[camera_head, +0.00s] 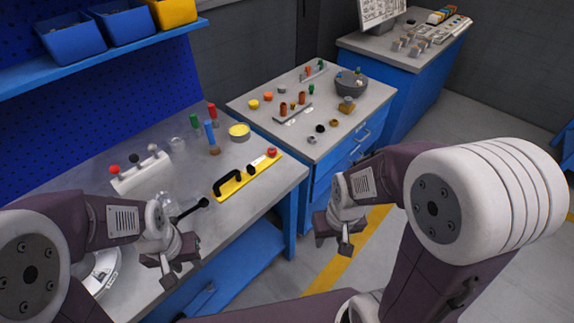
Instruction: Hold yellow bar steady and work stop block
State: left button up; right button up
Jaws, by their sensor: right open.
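The yellow bar (246,178) lies on the grey workbench near its front right edge. A black arched handle (227,183) stands on its left part. A small black block (251,169), which may be the stop block, sits right of the bar's middle, with a pale piece beside it and a red knob (271,153) at the right end. My right gripper (336,242) is open and empty over the floor, right of the bench.
A black-ended tool (190,208) lies left of the bar. A white rack with knobs (140,171), a yellow-topped tin (239,132) and upright coloured pieces stand behind. A second bench (350,133) with small parts is at the back right.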

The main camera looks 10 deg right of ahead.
aim_at(251, 170)
jog(key=i+l+u, duration=0.2)
jog(key=l+u, duration=0.2)
jog(key=i+l+u, duration=0.1)
jog(key=l+u, duration=0.7)
jog(key=l, duration=0.15)
jog(key=i, duration=0.05)
